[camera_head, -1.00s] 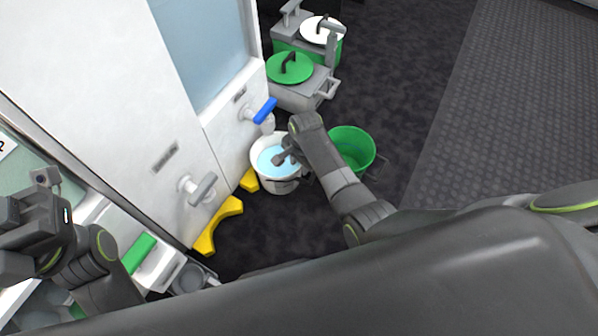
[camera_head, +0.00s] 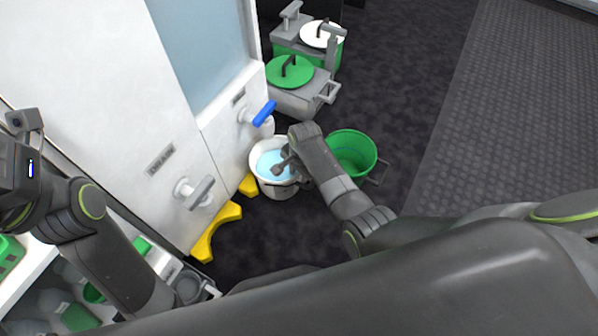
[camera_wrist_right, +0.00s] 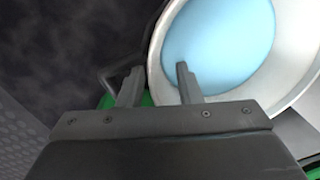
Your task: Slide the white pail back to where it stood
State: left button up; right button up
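The white pail (camera_head: 256,172) holds light blue liquid and stands upright on the dark floor in front of the white cabinet. It also shows in the right wrist view (camera_wrist_right: 290,78). My right gripper (camera_head: 282,167) is at the pail's right side, and my right arm hides part of the rim. In the right wrist view its two fingers (camera_wrist_right: 159,70) are apart. One appears over the liquid and one outside the rim; contact with the wall cannot be told. My left gripper (camera_head: 14,185) is at the left edge, partly cut off, away from the pail.
A green bucket (camera_head: 362,165) stands close to the right of the pail. The cabinet has a blue-handled valve (camera_head: 263,113), a grey drain handle (camera_head: 198,192) and yellow feet (camera_head: 214,232). Lidded containers (camera_head: 290,72) stand behind.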

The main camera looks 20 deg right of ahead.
grip_shut()
dwell(1.4)
